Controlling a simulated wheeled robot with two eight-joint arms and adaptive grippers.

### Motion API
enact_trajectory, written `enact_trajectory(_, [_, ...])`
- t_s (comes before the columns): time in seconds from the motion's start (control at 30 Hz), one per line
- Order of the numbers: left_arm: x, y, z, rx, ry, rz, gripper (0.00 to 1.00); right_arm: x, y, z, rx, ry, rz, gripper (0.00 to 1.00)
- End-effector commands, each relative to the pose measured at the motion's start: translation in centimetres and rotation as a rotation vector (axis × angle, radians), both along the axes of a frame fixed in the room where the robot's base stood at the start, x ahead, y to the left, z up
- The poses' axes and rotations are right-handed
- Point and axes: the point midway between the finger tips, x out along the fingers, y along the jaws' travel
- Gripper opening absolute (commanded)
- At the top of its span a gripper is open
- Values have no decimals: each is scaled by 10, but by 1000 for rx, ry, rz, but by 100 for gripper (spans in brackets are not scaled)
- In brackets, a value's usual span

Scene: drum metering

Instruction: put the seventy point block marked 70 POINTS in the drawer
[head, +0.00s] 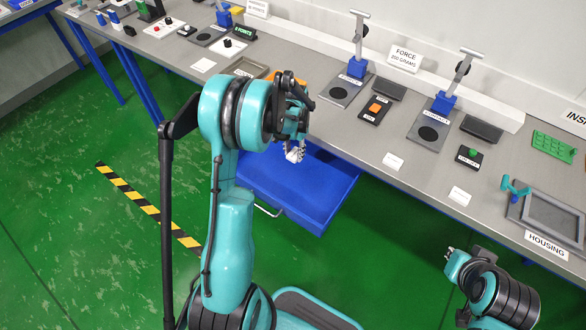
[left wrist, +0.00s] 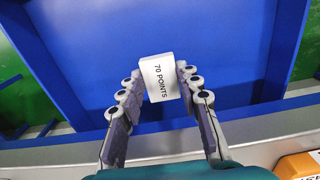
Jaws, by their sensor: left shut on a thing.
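The white block marked 70 POINTS (left wrist: 158,80) is between the fingertips of my left gripper (left wrist: 159,72) in the left wrist view, its label facing the camera. My left gripper (head: 296,143) is shut on it and hangs above the open blue drawer (head: 300,196) in the head view. The block (head: 294,156) shows there only as a small white patch below the fingers. The drawer floor (left wrist: 235,55) lies behind the block in the left wrist view. My right gripper (head: 452,256) is at the lower right, away from the bench; its jaws are too small to read.
The grey bench top (head: 330,125) runs above the drawer. It carries stands with blue clamps (head: 357,68), an orange block (head: 375,107), a green rack (head: 553,145) and a HOUSING tray (head: 550,215). The visible drawer floor is bare. Green floor (head: 390,250) lies in front.

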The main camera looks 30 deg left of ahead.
Motion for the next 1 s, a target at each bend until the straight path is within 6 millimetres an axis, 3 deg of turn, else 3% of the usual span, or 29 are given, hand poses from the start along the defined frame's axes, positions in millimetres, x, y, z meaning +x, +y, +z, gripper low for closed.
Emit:
enact_trajectory(0.2, [0,0,-45,0,0,-1,12,0,0,-20,0,0,0,0])
enact_trajectory(0.57, [0,-1,-90,0,0,-1,12,0,0,-37,0,0,0,0])
enact_trajectory(0.97, [0,-1,-96,0,0,-1,12,0,0,-41,0,0,0,0])
enact_trajectory(1.0, [0,-1,-95,0,0,-1,39,0,0,-40,0,0,0,0])
